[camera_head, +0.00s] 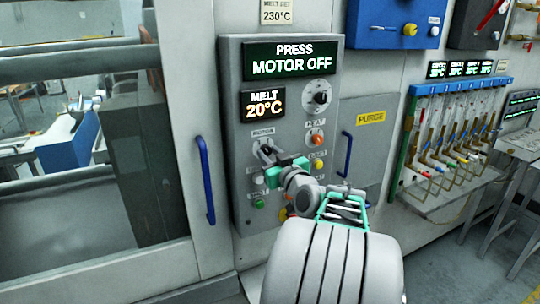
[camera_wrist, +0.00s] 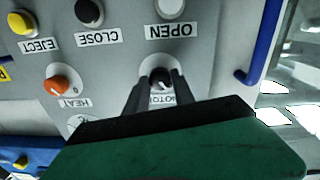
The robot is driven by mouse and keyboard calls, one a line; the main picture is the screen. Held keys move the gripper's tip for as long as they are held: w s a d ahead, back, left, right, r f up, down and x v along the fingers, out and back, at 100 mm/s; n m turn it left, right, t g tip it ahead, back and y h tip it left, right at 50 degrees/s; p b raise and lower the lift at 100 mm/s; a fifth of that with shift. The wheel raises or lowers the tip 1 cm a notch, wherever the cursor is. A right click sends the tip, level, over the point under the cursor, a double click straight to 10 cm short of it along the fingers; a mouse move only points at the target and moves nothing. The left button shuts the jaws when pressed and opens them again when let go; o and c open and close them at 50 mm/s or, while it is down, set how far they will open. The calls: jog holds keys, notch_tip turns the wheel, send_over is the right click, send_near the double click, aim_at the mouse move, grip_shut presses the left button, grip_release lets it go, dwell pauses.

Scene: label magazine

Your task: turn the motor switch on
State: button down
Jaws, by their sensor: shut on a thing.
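The motor switch (camera_wrist: 160,78) is a dark knob on a light round base, with a label partly reading "MOTOR" beside it, partly covered by my fingers. My gripper (camera_head: 266,150) reaches to the left side of the grey control panel (camera_head: 230,75). In the wrist view my gripper (camera_wrist: 158,88) has its two dark fingers shut on the motor switch, one on each side. The panel's display (camera_head: 291,60) reads "PRESS MOTOR OFF". My gripper's green body hides the lower part of the wrist view.
The orange heat knob (camera_wrist: 63,86) sits beside the switch, with the black close button (camera_wrist: 88,11), white open button (camera_wrist: 170,7) and yellow eject button (camera_wrist: 20,22) around. A blue handle (camera_head: 204,180) stands left of the panel, another (camera_head: 346,155) right. A melt display (camera_head: 263,104) reads 20°C.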

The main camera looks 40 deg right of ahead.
jog(key=m+b, duration=0.1)
jog(key=m, duration=0.1)
jog(key=shift+f+m+b, duration=0.1)
jog(key=shift+m+b, duration=0.25)
jog(key=shift+m, duration=0.05)
jog(key=m+b, duration=0.1)
jog(key=m, duration=0.6)
jog(key=shift+r+m, duration=0.2)
jog(key=shift+m, duration=1.7)
jog(key=c, duration=1.1)
grip_release()
jog(key=shift+o, duration=0.2)
